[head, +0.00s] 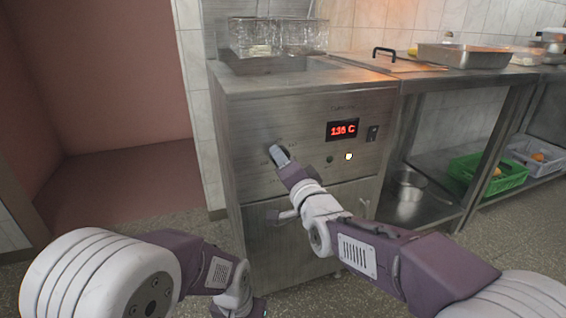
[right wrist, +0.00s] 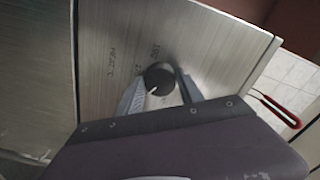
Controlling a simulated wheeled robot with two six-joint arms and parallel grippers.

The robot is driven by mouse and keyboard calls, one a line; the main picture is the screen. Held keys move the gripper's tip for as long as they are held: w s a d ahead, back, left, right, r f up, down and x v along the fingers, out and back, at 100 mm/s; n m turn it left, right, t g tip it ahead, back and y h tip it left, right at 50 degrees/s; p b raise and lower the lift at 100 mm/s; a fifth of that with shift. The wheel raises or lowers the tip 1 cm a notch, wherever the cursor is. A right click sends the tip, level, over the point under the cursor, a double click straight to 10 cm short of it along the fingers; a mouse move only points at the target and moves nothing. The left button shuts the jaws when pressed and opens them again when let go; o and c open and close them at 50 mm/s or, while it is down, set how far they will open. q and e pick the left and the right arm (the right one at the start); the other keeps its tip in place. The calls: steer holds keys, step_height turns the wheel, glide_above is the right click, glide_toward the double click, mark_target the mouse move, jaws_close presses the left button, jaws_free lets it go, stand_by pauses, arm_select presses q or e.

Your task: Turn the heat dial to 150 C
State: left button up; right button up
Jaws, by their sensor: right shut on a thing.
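The heat dial (right wrist: 158,77) is a round black knob with a white pointer line on the steel front of the fryer (head: 290,120). My right gripper (right wrist: 160,90) is shut on it, one finger on each side; in the head view my right gripper (head: 278,154) covers most of the dial. The red display (head: 342,130) on the panel appears to read 136 C. Numbers printed around the dial are partly hidden and hard to read. My left arm is at the lower left of the head view, its gripper low in front of the fryer, with the fingers not clearly shown.
A switch (head: 372,133) and a lit indicator (head: 348,156) sit right of the dial. Wire baskets (head: 250,38) stand on top. A steel bench (head: 440,80) with a tray (head: 465,55) is at right; a green crate (head: 487,178) and pot (head: 409,186) are on its lower shelf.

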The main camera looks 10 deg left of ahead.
steer(key=o, duration=1.4)
steer(key=p+v, duration=0.3)
steer(key=v, duration=0.6)
